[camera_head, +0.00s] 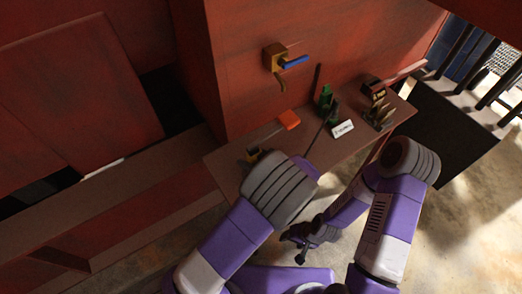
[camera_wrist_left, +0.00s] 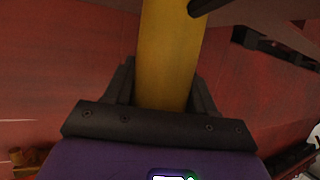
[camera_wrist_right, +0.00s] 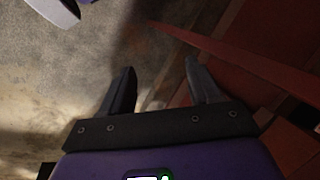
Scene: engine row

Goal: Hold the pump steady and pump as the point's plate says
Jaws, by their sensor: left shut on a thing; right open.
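The pump appears to be the yellow body (camera_head: 252,155) at the left end of the shelf, with a thin rod leading to an orange-red handle (camera_head: 288,120). In the left wrist view a broad yellow body (camera_wrist_left: 168,55) stands between the fingers of my left gripper (camera_wrist_left: 165,88), which is shut on it. In the head view my left arm hides most of that grip. My right gripper (camera_wrist_right: 160,82) is open and empty; in the head view it (camera_head: 298,244) hangs in front of and below the shelf. A small white plate (camera_head: 343,129) stands on the shelf, its marking too small to read.
The brown shelf (camera_head: 225,163) runs along the red wall. It also bears a green item (camera_head: 325,97) and brass-coloured pieces (camera_head: 380,117). A brass fitting (camera_head: 273,57) with a blue handle (camera_head: 294,62) sits on the wall above. A black block (camera_head: 445,130) stands at the right.

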